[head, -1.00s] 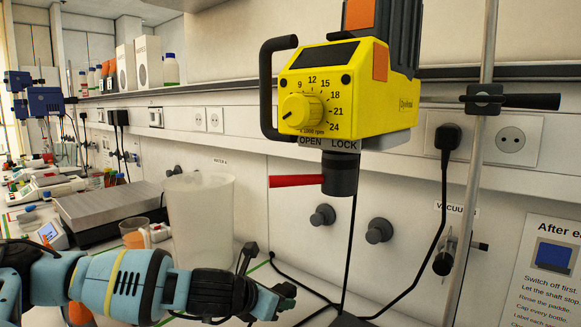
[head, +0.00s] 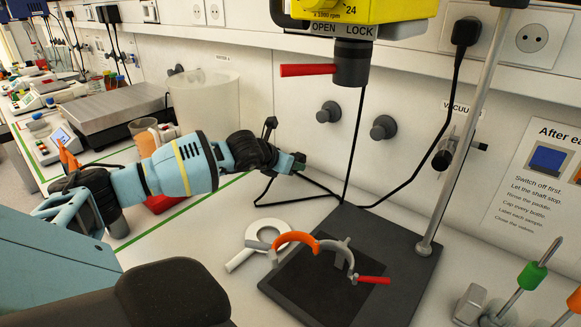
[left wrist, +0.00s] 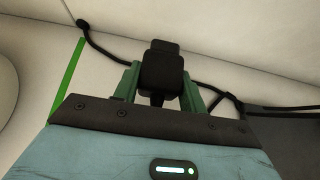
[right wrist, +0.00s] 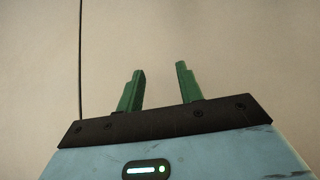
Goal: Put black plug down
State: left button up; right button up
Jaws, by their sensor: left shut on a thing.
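The black plug (left wrist: 162,68) is between the green fingers of my left gripper (left wrist: 160,84) in the left wrist view. My left gripper is shut on it. In the head view my left gripper (head: 293,163) is above the bench, left of the stirrer stand and close to the back wall. The plug is hard to pick out there against black cable and dark wrist parts. A black cable (head: 325,188) runs by the fingertips. My right gripper (right wrist: 158,90) is open and empty in front of a plain pale surface in the right wrist view; it is not in the head view.
The stirrer stand's dark base (head: 412,262) holds an orange and grey ring clamp (head: 297,240). A white ring-shaped part (head: 243,258) lies left of it. A translucent beaker (head: 207,105) stands behind my left arm. Bench left of the base is mostly clear.

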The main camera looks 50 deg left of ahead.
aim_at(292, 178)
pick_arm(q)
jog(key=shift+w+a+f, duration=0.15)
jog(key=shift+w+a, duration=0.75)
jog(key=shift+w, duration=0.3)
jog(key=shift+f+p, duration=0.3)
jog(key=shift+f, duration=1.5)
jog(key=shift+f, duration=0.5)
jog(key=shift+s+f+b, duration=0.1)
jog(key=shift+b, duration=0.25)
